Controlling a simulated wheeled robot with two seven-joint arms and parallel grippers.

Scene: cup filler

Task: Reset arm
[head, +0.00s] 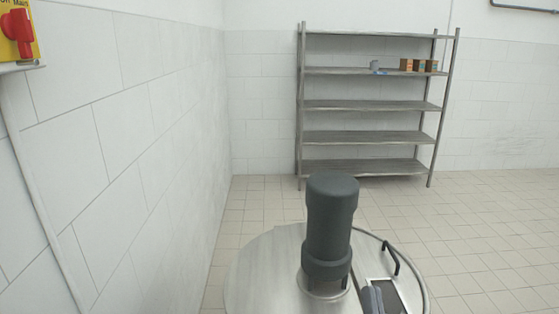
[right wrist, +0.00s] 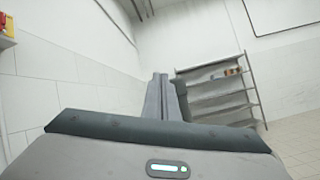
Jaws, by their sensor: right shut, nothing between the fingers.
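My right gripper (right wrist: 164,78) is shut and empty. Its two grey fingers stand together in the middle of the right wrist view and point away from the camera. In the head view only a small dark grey part of the right gripper (head: 373,299) shows at the bottom edge, beside the dark cylinder on the round steel machine. My left gripper does not show in either view.
The round steel machine lid (head: 262,272) bears an upright dark grey cylinder (head: 331,220) and a black handle (head: 391,257). A metal shelf (head: 369,106) with small boxes (head: 418,65) stands at the back wall. A red switch (head: 17,28) is at left. Tiled floor is clear at right.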

